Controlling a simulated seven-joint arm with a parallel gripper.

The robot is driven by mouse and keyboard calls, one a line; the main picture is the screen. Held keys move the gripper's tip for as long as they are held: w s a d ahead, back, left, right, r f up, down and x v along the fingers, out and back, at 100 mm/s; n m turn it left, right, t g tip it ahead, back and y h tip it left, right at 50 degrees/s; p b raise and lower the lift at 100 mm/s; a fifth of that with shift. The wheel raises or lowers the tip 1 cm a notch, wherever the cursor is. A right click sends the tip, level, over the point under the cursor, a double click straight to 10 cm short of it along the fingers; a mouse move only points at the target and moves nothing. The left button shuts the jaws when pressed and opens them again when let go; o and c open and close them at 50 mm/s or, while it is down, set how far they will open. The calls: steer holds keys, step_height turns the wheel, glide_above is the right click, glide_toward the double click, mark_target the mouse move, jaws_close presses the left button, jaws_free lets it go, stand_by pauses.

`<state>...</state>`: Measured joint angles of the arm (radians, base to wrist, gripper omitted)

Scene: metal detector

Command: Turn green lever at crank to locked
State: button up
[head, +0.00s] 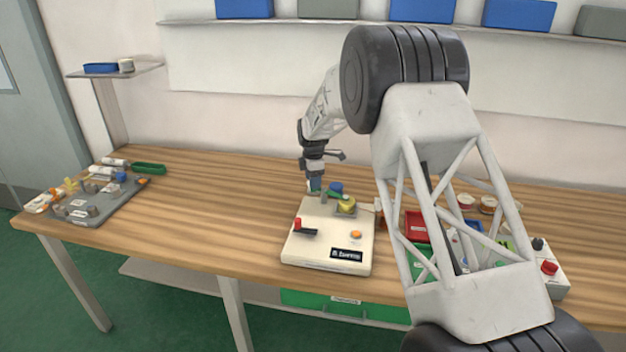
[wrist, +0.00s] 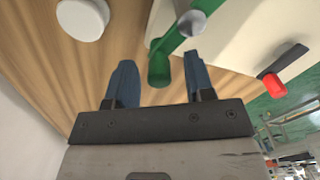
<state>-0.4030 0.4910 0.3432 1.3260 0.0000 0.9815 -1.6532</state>
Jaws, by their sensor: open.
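The cream box (head: 328,243) stands on the wooden bench, with its controls on top. The green lever (wrist: 159,68) shows in the wrist view, running from a grey pivot cap (wrist: 192,22) to a rounded end over the box's edge. My gripper (wrist: 160,63) is open, with its two blue fingers on either side of that lever end; I cannot tell whether they touch it. In the head view my gripper (head: 315,185) is at the back left corner of the box, and the lever is small and partly hidden there. No locked marking is readable.
A grey tray (head: 100,204) of parts lies left. A red bin (head: 416,224) stands right. Bench left of the box is clear.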

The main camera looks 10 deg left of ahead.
steer(key=shift+r, duration=0.15)
steer(key=shift+r, duration=3.75)
